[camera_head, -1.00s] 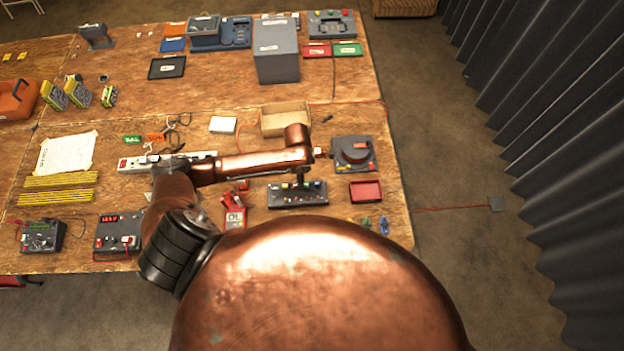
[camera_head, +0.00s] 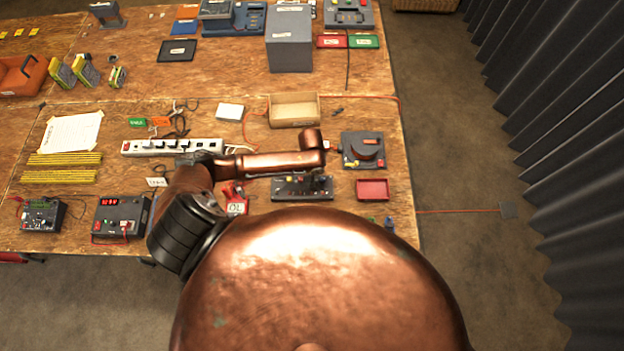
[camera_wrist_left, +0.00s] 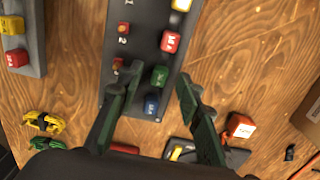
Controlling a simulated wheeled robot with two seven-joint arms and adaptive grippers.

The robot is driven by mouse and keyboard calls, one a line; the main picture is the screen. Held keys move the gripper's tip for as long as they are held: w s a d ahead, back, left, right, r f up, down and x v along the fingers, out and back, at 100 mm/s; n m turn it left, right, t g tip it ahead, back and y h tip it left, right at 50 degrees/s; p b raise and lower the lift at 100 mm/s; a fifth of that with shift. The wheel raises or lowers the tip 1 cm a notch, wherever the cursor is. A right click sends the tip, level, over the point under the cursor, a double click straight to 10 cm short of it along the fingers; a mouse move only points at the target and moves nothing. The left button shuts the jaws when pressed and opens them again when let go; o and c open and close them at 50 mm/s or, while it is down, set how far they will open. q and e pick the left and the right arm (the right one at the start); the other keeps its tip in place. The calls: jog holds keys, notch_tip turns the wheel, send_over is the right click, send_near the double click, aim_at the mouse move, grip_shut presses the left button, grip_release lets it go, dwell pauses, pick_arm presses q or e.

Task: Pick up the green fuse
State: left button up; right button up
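The green fuse (camera_wrist_left: 159,77) stands in a dark fuse block (camera_wrist_left: 140,45) in the left wrist view, with a red fuse (camera_wrist_left: 171,40) above it and a blue fuse (camera_wrist_left: 151,104) below it. My left gripper (camera_wrist_left: 160,75) is open, with one finger on each side of the green fuse in the picture. I cannot tell whether the fingertips are down at its height. In the head view the fuse block (camera_head: 302,195) sits below my left arm's end, which partly hides it. My right gripper is not in view.
A red tray (camera_head: 372,188) and a grey device with a round top (camera_head: 362,150) stand right of the block. An open cardboard box (camera_head: 295,110) and a power strip (camera_head: 172,147) lie behind. Yellow and green clips (camera_wrist_left: 45,122) lie on the wood in the wrist view.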

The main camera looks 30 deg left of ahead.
pick_arm(q)
jog(key=shift+f, duration=0.45)
grip_shut()
jog(key=shift+r, duration=0.1)
